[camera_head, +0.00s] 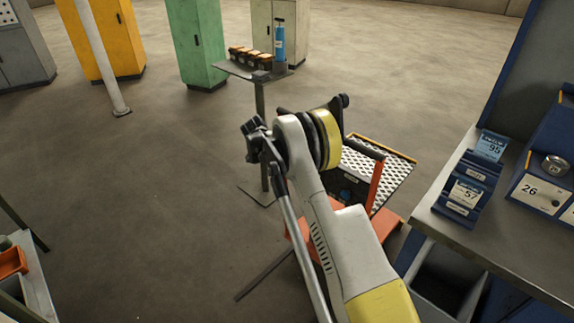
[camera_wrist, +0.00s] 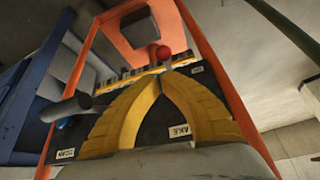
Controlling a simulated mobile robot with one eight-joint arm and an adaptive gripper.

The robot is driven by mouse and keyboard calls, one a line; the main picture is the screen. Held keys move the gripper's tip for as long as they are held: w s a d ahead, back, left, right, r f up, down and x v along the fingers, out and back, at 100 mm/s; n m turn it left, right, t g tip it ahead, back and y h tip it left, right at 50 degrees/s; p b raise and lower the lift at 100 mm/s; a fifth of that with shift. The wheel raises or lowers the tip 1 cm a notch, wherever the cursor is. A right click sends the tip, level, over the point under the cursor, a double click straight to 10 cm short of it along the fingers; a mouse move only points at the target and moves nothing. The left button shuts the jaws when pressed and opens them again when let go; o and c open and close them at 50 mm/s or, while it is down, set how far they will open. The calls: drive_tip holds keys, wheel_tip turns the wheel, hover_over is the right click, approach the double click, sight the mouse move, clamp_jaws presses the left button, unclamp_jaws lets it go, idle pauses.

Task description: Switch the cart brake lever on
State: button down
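The cart (camera_head: 400,172) stands right of centre in the head view, with an orange frame and a perforated metal deck; my arm covers much of it. In the wrist view, its orange frame (camera_wrist: 232,85) surrounds a dark panel (camera_wrist: 207,95) with small white labels, partly hidden. A red ball knob (camera_wrist: 163,52) shows just beyond my fingertips; whether they touch it or its stem is unclear. A dark rounded handle (camera_wrist: 72,108) and a blue knob (camera_wrist: 62,124) are at the panel's left. My gripper (camera_wrist: 173,74) has its yellow fingertips together, with nothing visible between them. The head view hides it.
A workbench (camera_head: 470,225) with blue holders stands close on the cart's right. Cabinets line the back.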

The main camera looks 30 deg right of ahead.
drive_tip(key=shift+r, duration=0.1)
drive_tip(key=shift+r+p, duration=0.35)
drive_tip(key=shift+r, duration=0.4)
